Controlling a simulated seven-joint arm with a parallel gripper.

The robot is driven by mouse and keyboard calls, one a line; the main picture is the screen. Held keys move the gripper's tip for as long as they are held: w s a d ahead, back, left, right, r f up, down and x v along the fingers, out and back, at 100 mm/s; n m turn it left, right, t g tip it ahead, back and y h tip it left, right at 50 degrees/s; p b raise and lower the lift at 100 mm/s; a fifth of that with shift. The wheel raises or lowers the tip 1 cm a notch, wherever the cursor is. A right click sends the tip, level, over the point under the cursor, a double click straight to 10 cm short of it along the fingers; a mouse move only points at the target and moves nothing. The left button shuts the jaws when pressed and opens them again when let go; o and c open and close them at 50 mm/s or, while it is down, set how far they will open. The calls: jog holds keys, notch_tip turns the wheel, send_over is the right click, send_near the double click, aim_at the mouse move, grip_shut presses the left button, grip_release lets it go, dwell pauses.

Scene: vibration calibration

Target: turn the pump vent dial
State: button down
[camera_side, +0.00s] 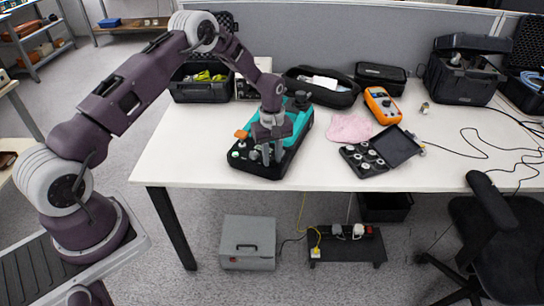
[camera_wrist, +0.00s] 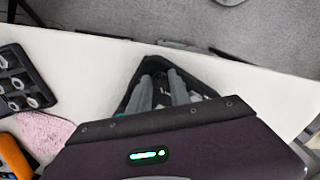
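The pump (camera_side: 292,149) is a black and teal unit on the white table, with small buttons and knobs on its front end and a dark knob (camera_side: 302,98) at its back. I cannot tell which knob is the vent dial. My gripper (camera_side: 266,158) points down at the front part of the pump, close over its top. In the wrist view my grey fingers (camera_wrist: 165,92) reach over the pump's black front end (camera_wrist: 128,72). My wrist housing covers the rest of the pump there. Whether the fingers are apart or closed on a knob is unclear.
Right of the pump lie a pink cloth (camera_side: 350,128), an orange meter (camera_side: 382,105) and an open black case of round parts (camera_side: 365,160). Black cases (camera_side: 320,88) stand behind. The table's front edge (camera_side: 330,187) is close in front of the pump.

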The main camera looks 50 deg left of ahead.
jog(key=shift+m, duration=0.4)
jog(key=m, duration=0.3)
jog(key=shift+m, duration=0.4)
jog(key=m, duration=0.4)
jog(key=shift+s+a+m, duration=0.1)
jog(key=shift+m, duration=0.2)
jog(key=m, duration=0.8)
jog(key=shift+a, duration=0.1)
jog(key=shift+m, duration=0.5)
jog(key=c, duration=1.2)
grip_release()
jog(key=shift+c, duration=0.2)
